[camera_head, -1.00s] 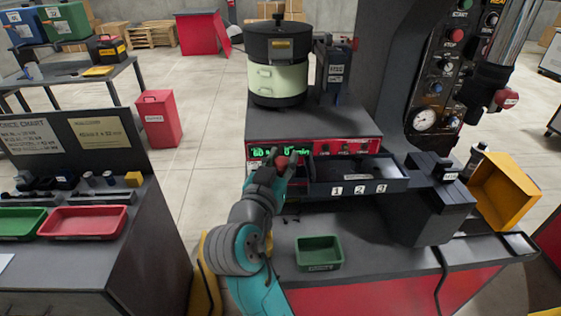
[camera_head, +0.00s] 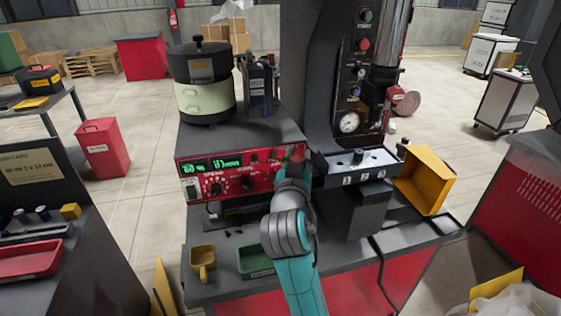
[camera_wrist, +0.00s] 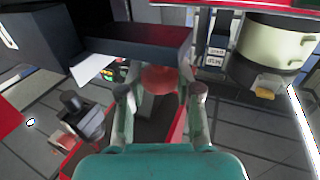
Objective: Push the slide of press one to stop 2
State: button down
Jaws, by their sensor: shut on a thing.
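The slide (camera_head: 335,176) is a long dark tray with a pale inside, marked 1, 2 and 3 on its front, at the foot of the press (camera_head: 305,70). A red ball knob (camera_head: 298,152) is at its left end. My gripper (camera_head: 293,166) is shut on this knob. In the wrist view my gripper (camera_wrist: 160,97) has one finger on each side of the knob (camera_wrist: 160,79), and a dark bar (camera_wrist: 120,40) lies just beyond. I cannot tell from these views which stop the slide is at.
The red control panel (camera_head: 225,175) with green digits is left of my gripper. A green bin (camera_head: 252,262) and a yellow scoop (camera_head: 203,262) stand on the bench below. A dark block (camera_head: 368,210) is under the slide and a yellow tray (camera_head: 422,180) stands at its right.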

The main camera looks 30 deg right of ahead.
jog(key=shift+s+d, duration=0.2)
jog(key=shift+d, duration=0.35)
jog(key=shift+s+d, duration=0.15)
jog(key=shift+d, duration=0.4)
jog(key=c, duration=0.8)
grip_release()
jog(key=shift+o, duration=0.2)
jog(key=v, duration=1.2)
jog(key=shift+a+f, duration=0.1)
